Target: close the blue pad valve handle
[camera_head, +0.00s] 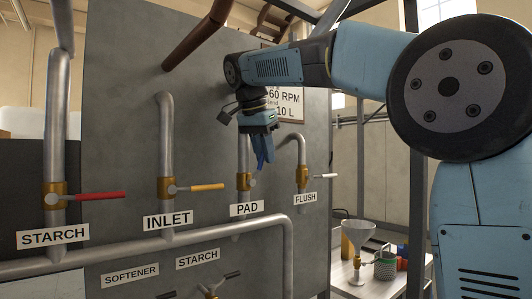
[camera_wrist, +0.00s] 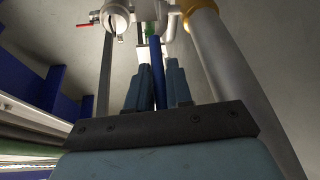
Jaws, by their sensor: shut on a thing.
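The pad valve is a brass body (camera_head: 243,181) on a grey pipe above the PAD label. Its blue handle (camera_head: 260,160) is mostly covered by my gripper in the head view. In the wrist view the blue handle (camera_wrist: 157,62) is a narrow bar running between the two fingers. My gripper (camera_head: 262,164) points down beside the valve, to its right, and is shut on the blue handle. In the wrist view the gripper (camera_wrist: 157,80) has one finger on each side of the bar. The handle's exact angle to the pipe is hard to tell.
The starch valve's red handle (camera_head: 98,196) and the inlet valve's yellow handle (camera_head: 207,187) stick out to the right. The flush valve (camera_head: 303,177) stands close to the right of the pad valve. A funnel (camera_head: 357,236) stands on a table at lower right.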

